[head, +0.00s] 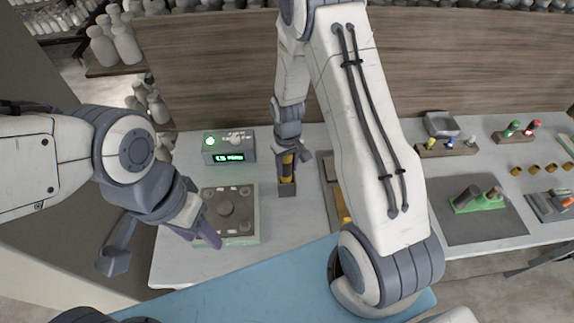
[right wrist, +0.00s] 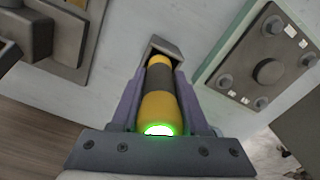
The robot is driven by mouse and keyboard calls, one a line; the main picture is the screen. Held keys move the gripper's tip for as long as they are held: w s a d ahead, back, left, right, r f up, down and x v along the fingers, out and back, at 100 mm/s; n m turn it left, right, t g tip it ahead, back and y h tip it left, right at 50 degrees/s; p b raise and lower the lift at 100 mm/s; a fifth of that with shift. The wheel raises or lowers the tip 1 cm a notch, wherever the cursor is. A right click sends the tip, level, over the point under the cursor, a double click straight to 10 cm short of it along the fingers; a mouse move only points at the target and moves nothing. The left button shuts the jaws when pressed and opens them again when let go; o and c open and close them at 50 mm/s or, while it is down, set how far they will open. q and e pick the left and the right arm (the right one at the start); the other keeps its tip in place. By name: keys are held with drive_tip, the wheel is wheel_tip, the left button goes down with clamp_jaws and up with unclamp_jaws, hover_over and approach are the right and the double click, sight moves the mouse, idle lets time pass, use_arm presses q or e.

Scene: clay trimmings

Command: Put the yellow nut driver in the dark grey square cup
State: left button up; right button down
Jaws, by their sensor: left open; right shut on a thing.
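The yellow nut driver (head: 287,168) has a dark grey middle band and is held upright in my right gripper (head: 291,156). That gripper is shut on it. In the right wrist view the nut driver (right wrist: 160,100) lies between the two fingers, with a green glow at its near end. The dark grey square cup (head: 287,189) stands on the table directly below the driver. In the right wrist view the driver's far end overlaps the mouth of the cup (right wrist: 172,47); how deep it reaches is hidden. My left gripper (head: 163,246) is open and empty at the table's left edge.
A plate fixture with knobs (head: 250,238) lies left of the cup. A box with a green display (head: 228,150) stands behind it. My right arm hides part of an orange item (head: 341,206). A dark mat with a green tray (head: 478,204) is at the right.

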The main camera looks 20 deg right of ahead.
drive_tip(key=shift+f, duration=0.1)
drive_tip(key=shift+c, duration=2)
unclamp_jaws()
wheel_tip(320, 180, up, 12)
drive_tip(key=b, duration=0.3)
drive_tip(key=shift+f, duration=0.15)
drive_tip(key=s+a+r+n, duration=0.3)
drive_tip(key=s+a+r, duration=0.3)
drive_tip(key=s+a, duration=0.35)
drive_tip(key=s+a+r+n, duration=0.1)
drive_tip(key=s+a, duration=0.1)
drive_tip(key=s, duration=0.5)
drive_tip(key=s+a+r+n+y, duration=0.1)
drive_tip(key=s+a+n, duration=0.1)
drive_tip(key=s, duration=0.4)
drive_tip(key=shift+s+a+r, duration=0.2)
drive_tip(key=shift+s+a, duration=0.15)
drive_tip(key=shift+s, duration=0.05)
